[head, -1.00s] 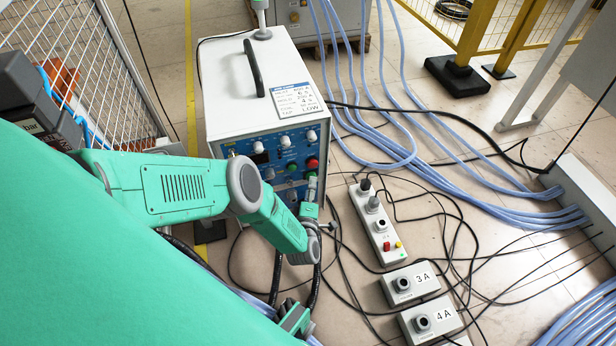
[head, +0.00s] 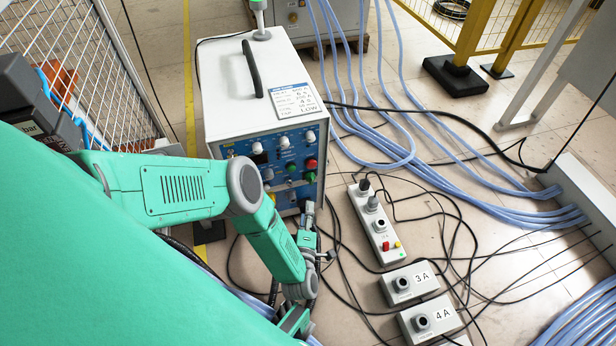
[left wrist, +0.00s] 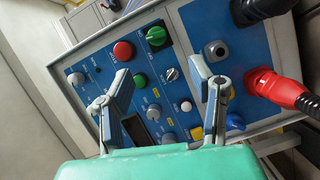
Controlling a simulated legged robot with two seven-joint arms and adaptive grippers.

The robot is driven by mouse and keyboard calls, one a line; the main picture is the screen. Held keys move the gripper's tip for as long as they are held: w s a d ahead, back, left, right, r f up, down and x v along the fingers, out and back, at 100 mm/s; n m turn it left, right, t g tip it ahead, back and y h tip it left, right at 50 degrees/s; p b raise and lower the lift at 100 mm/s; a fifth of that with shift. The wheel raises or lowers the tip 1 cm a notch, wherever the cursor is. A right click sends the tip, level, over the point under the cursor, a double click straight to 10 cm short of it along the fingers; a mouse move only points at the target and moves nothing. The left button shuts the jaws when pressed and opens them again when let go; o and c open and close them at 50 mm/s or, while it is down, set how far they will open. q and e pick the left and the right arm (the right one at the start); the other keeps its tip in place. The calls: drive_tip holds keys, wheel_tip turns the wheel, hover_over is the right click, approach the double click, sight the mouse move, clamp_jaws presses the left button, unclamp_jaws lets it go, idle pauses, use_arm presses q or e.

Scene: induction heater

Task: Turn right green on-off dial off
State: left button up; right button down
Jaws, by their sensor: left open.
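The induction heater (head: 240,110) is a white box with a blue front panel. The right green on-off dial (left wrist: 156,37) sits on a dark square plate at the panel's upper edge in the left wrist view; in the head view it is small, at the panel's right side (head: 310,177). My left gripper (left wrist: 160,78) is open and empty, its two fingers in front of the panel and apart from the dial. My right gripper is not seen.
A red button (left wrist: 122,51) and a green button (left wrist: 140,80) are near the dial. A red plug (left wrist: 280,90) and a black connector stick out at the right. In the head view, control boxes (head: 410,283) and cables lie on the floor right of my arm.

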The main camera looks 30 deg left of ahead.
sight(313, 181)
use_arm(q)
drive_tip(key=w+d+r+m+g+y+p, duration=0.4)
drive_tip(key=m+g, duration=0.3)
drive_tip(key=m, duration=0.5)
drive_tip(key=shift+h, duration=0.6)
drive_tip(key=b+x, duration=0.4)
drive_tip(key=x, duration=0.7)
drive_tip(key=shift+w+a+r, duration=0.1)
drive_tip(key=shift+w+a, duration=0.05)
drive_tip(key=shift+a, duration=0.05)
drive_tip(key=shift+w+a, duration=0.35)
drive_tip(key=shift+a, duration=0.05)
clamp_jaws()
